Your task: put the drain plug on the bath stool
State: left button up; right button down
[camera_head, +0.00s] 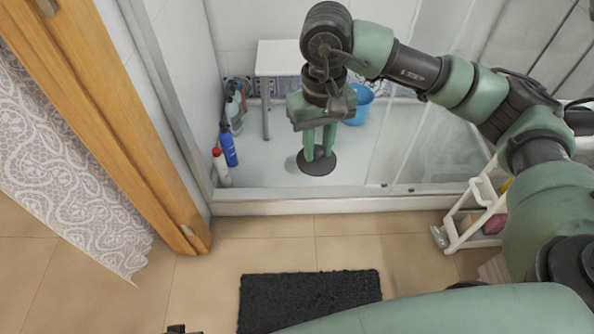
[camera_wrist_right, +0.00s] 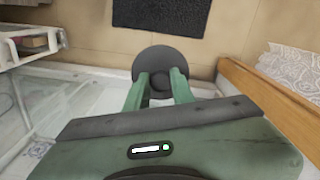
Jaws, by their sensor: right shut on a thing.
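The drain plug is a dark, flat round disc (camera_head: 318,168). My right gripper (camera_head: 319,155) is shut on it and holds it with the fingers pointing down, in front of the white shower tray floor. In the right wrist view the plug (camera_wrist_right: 160,55) shows between the two green fingertips (camera_wrist_right: 160,82). The bath stool (camera_head: 275,50) is white with a flat top and stands at the back of the shower. My right arm hides its right part. My left gripper is not clearly visible; only a small dark part shows at the bottom edge of the head view.
A blue basin (camera_head: 360,103) stands behind the gripper, to the right of the stool. Several bottles, one blue (camera_head: 228,146), line the left shower wall. A raised shower sill (camera_head: 300,202) crosses in front. A white cart (camera_head: 474,215) stands right; a dark mat (camera_head: 308,298) lies on the floor.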

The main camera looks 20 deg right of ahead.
aim_at(296, 66)
jog(key=i+l+u, duration=0.1)
jog(key=i, duration=0.3)
jog(key=i+l, duration=0.15)
jog(key=i, duration=0.2)
jog(key=i+l+u, duration=0.15)
jog(key=i, duration=0.25)
jog(key=i+l, duration=0.15)
jog(key=l, duration=0.15)
jog(key=i+l, duration=0.15)
jog(key=l, duration=0.15)
